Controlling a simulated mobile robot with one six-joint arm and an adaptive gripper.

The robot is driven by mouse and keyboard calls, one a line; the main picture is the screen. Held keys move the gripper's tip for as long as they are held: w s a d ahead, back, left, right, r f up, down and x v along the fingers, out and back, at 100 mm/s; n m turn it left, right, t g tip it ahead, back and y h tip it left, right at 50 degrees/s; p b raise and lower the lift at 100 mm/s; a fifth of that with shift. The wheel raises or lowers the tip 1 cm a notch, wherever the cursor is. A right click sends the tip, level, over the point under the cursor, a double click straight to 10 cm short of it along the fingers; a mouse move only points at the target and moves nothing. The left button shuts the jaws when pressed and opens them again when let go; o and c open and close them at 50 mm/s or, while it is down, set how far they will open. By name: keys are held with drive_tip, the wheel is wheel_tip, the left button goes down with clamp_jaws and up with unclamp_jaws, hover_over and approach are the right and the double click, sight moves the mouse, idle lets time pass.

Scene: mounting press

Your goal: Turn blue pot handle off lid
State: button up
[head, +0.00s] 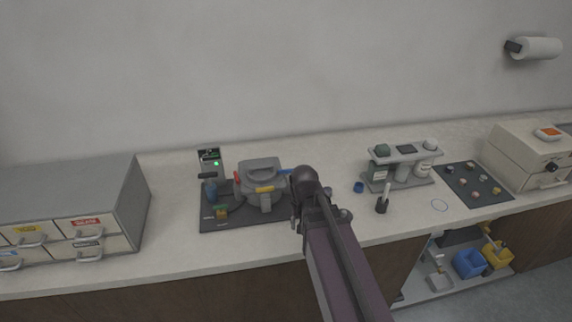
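A grey mounting press (262,176) with a rounded lid and a yellow label stands on a dark mat (216,218) left of centre. A short blue piece (286,171), possibly the blue pot handle, shows at the press's right side. Its right end is hidden behind my arm. A red handle (237,177) stands at the press's left side. My arm reaches up from the bottom to just right of the press. Its dark end covers my gripper's fingers, so I cannot tell whether they are open or touch the blue piece.
A control box (210,163) with a green light stands behind the mat. A drawer cabinet (75,210) is at left. Bare counter lies between the cabinet and mat.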

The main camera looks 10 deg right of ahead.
drive_tip(key=w+r+m+p, duration=0.8)
drive_tip(key=w+r, duration=0.2)
drive_tip(key=w, duration=0.2)
wheel_tip(320, 180, up, 8)
drive_tip(key=m+p, duration=0.9)
hover_over(286, 171)
drive_tip(key=shift+w+f+b, duration=0.2)
drive_tip(key=shift+w+b, duration=0.1)
drive_tip(key=shift+w, duration=0.05)
drive_tip(key=shift+f, duration=0.15)
wheel_tip(286, 171, down, 14)
drive_tip(key=b, duration=1.3)
drive_tip(key=shift+d+r+b, duration=0.1)
drive_tip(key=shift+r+b, duration=0.15)
drive_tip(key=shift+b, duration=0.15)
clamp_jaws()
